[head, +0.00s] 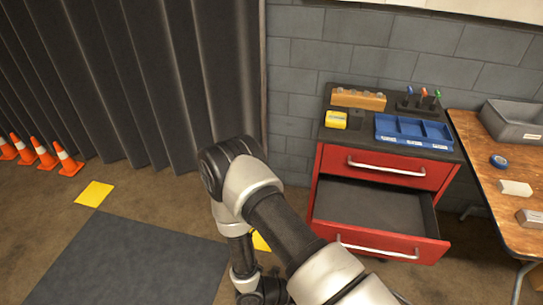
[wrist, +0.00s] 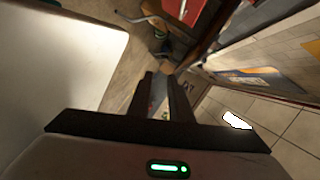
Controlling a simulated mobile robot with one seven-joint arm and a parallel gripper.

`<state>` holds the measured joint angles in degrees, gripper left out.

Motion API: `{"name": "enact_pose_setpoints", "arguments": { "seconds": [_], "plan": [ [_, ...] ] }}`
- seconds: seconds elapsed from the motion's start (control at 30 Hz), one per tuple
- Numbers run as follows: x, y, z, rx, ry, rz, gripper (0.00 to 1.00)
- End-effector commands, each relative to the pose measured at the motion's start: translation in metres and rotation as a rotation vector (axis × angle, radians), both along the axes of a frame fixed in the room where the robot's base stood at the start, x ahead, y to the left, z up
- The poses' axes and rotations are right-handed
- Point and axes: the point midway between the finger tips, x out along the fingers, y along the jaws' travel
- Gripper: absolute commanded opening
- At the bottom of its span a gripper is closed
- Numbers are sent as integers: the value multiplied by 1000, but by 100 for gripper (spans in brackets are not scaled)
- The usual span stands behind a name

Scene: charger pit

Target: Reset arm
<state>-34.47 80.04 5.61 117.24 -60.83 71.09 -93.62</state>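My arm (head: 285,225) rises from the bottom of the head view and bends at a raised elbow, with the forearm hanging down toward the floor. My gripper (wrist: 160,75) shows in the wrist view with its two dark fingers apart and a gap between them. Nothing is visible between the fingers. In the head view the gripper itself cannot be made out clearly. A green light shows on the gripper body in the wrist view.
A red tool cabinet (head: 365,192) stands right of my arm, its lower drawer (head: 370,210) pulled out and empty. A blue tray (head: 412,132) sits on top. A wooden table (head: 490,165) stands at right. Orange cones (head: 45,155) line the curtain. A dark mat (head: 130,265) lies left.

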Motion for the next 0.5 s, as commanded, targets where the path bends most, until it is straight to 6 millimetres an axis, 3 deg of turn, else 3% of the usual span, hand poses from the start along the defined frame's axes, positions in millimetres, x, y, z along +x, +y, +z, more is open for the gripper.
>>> {"name": "enact_pose_setpoints", "arguments": {
  "seconds": [0.03, 0.27, 0.5],
  "plan": [
    [6, 3, 18, 19, -61, -43, 18],
    [29, 17, 90, 111, -393, -281, 18],
    [50, 28, 208, 225, -915, -709, 18]
  ]
}}
